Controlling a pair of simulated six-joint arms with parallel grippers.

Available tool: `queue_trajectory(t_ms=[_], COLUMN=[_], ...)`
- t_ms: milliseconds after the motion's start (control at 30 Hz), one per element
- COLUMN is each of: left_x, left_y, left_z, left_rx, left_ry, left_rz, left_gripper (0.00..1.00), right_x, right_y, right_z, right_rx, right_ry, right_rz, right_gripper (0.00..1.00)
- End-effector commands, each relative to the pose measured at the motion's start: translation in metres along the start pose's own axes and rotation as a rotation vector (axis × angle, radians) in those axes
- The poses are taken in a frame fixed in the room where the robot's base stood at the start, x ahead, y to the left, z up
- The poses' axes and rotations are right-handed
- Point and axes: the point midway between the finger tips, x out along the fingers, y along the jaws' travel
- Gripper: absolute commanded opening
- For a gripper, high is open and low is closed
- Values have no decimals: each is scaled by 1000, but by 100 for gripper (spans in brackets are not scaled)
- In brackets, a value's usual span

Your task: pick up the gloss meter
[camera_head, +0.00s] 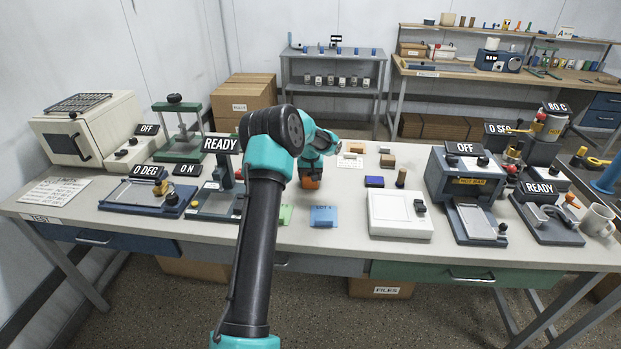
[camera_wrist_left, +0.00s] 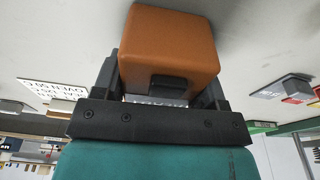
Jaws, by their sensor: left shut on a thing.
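The gloss meter appears to be the orange rounded block (camera_wrist_left: 170,45) with a small dark panel, seen close up in the left wrist view. My left gripper (camera_wrist_left: 160,88) is shut on it, with one dark finger on each side. In the head view the orange block (camera_head: 311,182) shows below my left gripper (camera_head: 312,169), over the middle of the table. My left arm hides part of the gripper and the table around it. I cannot tell whether the block touches the table. My right gripper is in neither view.
The light table (camera_head: 340,238) has a blue card (camera_head: 323,216) and a green card (camera_head: 285,214) near its front. A small instrument (camera_head: 215,204) labelled READY stands left of my arm.

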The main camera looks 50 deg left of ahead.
Motion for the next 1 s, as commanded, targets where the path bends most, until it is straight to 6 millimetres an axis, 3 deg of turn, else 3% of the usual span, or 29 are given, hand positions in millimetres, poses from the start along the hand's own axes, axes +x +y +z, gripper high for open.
queue_trajectory(t_ms=[267, 633, 1000], left_x=[0, -5, -37], left_y=[0, 0, 0], left_z=[0, -1, -2], left_rx=[0, 0, 1], left_ry=[0, 2, 1], left_rz=[0, 0, 0], left_gripper=[33, 33, 33], right_x=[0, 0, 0], right_y=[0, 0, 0], right_z=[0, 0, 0], right_rx=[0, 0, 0], right_ry=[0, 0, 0], right_rz=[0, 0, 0], right_gripper=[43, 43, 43])
